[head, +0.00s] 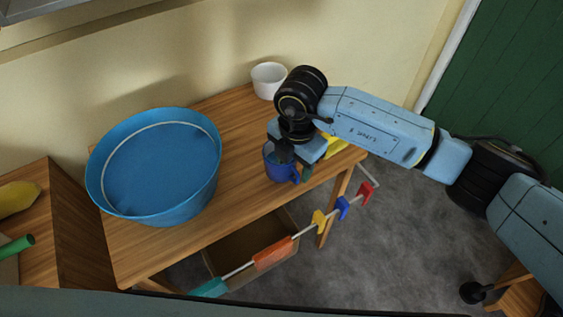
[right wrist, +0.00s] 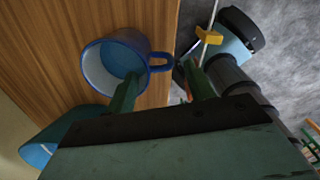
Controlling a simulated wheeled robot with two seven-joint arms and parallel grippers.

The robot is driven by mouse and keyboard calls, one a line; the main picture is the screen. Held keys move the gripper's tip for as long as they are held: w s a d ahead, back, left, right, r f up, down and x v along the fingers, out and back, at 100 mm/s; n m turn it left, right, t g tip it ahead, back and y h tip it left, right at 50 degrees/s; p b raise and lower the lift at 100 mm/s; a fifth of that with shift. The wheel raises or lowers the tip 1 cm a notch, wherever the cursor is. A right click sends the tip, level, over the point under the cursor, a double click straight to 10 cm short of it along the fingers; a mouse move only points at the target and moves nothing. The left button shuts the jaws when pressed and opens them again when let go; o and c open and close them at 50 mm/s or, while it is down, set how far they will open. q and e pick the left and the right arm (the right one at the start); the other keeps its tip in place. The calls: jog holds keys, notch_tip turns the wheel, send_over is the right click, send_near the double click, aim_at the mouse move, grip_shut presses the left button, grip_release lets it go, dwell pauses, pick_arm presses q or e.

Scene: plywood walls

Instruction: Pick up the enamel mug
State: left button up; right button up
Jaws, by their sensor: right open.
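The blue enamel mug (head: 279,167) stands near the front edge of the wooden table, partly covered by my right gripper in the head view. In the right wrist view the mug (right wrist: 90,68) shows its pale blue inside, with its handle (right wrist: 160,63) toward the gripper. My right gripper (right wrist: 163,75) is open, and the handle shows between its fingertips in that view. I cannot tell whether a finger touches the mug. In the head view the right gripper (head: 300,165) is mostly hidden by its own wrist. My left gripper is not in view.
A large blue basin (head: 205,140) fills the table's left side. A white bowl (head: 268,80) stands at the back, and a yellow thing (head: 336,146) lies behind my gripper. A rail with coloured clips (head: 272,253) runs along the front. Bare tabletop (head: 235,155) lies left of the mug.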

aim_at(295, 170)
notch_tip(295, 170, down, 4)
jog(key=shift+d+f, duration=0.1)
jog(key=shift+f, duration=0.1)
grip_shut()
